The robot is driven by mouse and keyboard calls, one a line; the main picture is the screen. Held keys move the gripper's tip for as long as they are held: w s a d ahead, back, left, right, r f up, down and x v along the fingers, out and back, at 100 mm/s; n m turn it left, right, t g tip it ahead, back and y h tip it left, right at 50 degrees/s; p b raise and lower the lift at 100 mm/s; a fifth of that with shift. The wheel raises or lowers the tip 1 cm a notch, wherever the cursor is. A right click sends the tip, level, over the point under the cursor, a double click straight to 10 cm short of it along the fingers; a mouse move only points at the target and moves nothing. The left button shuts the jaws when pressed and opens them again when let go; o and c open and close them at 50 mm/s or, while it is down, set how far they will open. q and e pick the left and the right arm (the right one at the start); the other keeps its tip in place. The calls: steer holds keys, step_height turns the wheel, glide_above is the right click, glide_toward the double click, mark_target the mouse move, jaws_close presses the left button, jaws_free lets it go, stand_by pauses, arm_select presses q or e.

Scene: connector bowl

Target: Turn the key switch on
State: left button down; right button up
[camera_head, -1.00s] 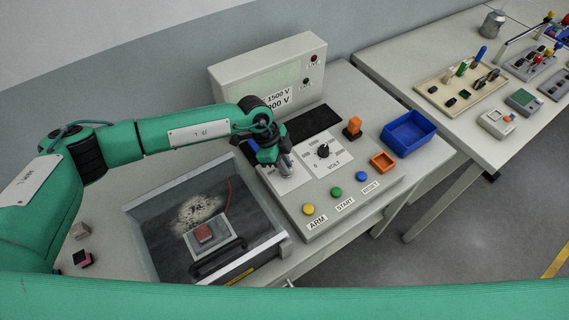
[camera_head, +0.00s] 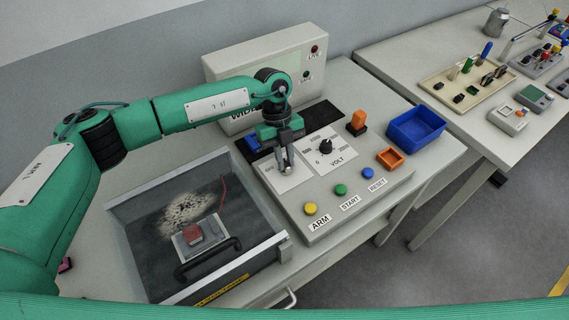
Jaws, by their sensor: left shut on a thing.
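My left gripper (camera_head: 286,162) points down at the white key switch plate (camera_head: 297,180) on the sloped control panel, left of the VOLT dial (camera_head: 325,147). Its fingers are shut on the key switch, which they mostly hide. I cannot make out the key's angle. "OFF" lettering shows faintly at the plate's left side. My right gripper is not in view.
Yellow ARM (camera_head: 311,208), green START (camera_head: 341,189) and blue RESET (camera_head: 367,173) buttons line the panel's front. A blue bin (camera_head: 418,126) and an orange tray (camera_head: 390,158) lie to the right.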

arm_select(q)
steer(key=shift+w+d+f+m+y+b, duration=0.15)
steer(key=shift+m+y+b, duration=0.25)
steer(key=shift+m+b, duration=0.55)
steer(key=m+y+b, duration=0.1)
steer(key=m+b, duration=0.1)
steer(key=m, duration=0.1)
steer(key=shift+b, duration=0.4)
steer(key=shift+r+m+y+b, duration=0.2)
steer(key=shift+m+y+b, duration=0.3)
steer(key=shift+m+b, duration=0.5)
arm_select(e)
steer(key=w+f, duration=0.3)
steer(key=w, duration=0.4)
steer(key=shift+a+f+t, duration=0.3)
arm_select(q)
steer(key=c, duration=1.4)
jaws_free()
